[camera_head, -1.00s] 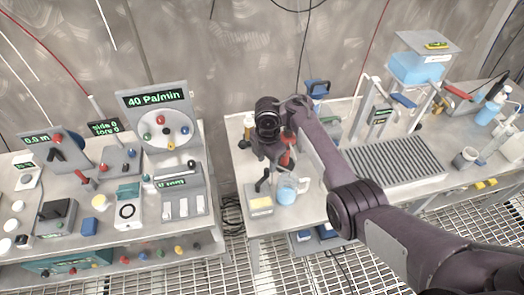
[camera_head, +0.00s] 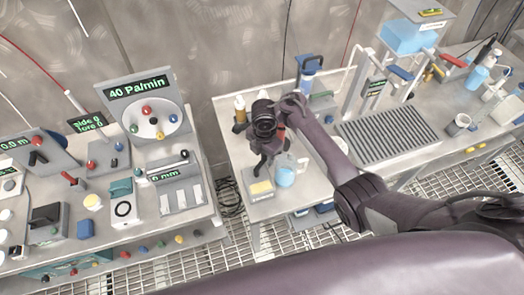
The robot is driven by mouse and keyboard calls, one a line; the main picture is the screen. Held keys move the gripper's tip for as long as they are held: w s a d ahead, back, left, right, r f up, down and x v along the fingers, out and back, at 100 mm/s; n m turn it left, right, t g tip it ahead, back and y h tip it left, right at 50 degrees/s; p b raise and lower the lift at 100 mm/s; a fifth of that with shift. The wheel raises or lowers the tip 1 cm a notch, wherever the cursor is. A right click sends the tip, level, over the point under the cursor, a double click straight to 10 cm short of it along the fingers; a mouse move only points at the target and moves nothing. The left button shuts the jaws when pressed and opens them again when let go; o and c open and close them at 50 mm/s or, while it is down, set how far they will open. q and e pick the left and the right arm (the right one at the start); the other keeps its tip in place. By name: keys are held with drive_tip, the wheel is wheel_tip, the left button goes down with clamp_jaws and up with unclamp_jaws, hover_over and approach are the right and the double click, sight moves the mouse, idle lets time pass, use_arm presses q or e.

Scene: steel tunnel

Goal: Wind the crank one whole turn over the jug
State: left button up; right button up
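A small clear jug with pale blue liquid (camera_head: 286,175) stands upright near the front left of the right-hand bench. My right arm reaches in from the right. Its dark gripper (camera_head: 263,166) points down just left of the jug and slightly above it. The gripper's wrist and fingers cover the spot over and behind the jug, so I cannot make out the crank's handle or whether the fingers hold it. A bit of red (camera_head: 281,132) shows beside the wrist. My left gripper is out of view.
A ribbed grey tray (camera_head: 390,138) lies to the right. A control bench (camera_head: 150,225) stands at left, past a gap with cables.

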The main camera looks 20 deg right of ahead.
drive_tip(key=shift+s, duration=0.1)
drive_tip(key=shift+c, duration=1.2)
drive_tip(key=shift+w, duration=0.25)
clamp_jaws()
drive_tip(key=shift+s+d+m, duration=0.15)
drive_tip(key=shift+s+m, duration=0.15)
drive_tip(key=shift+m, duration=0.45)
drive_tip(key=shift+s+d+m, duration=0.1)
drive_tip(key=shift+s+m, duration=0.15)
drive_tip(key=shift+m, duration=0.5)
drive_tip(key=shift+o, duration=1.2)
unclamp_jaws()
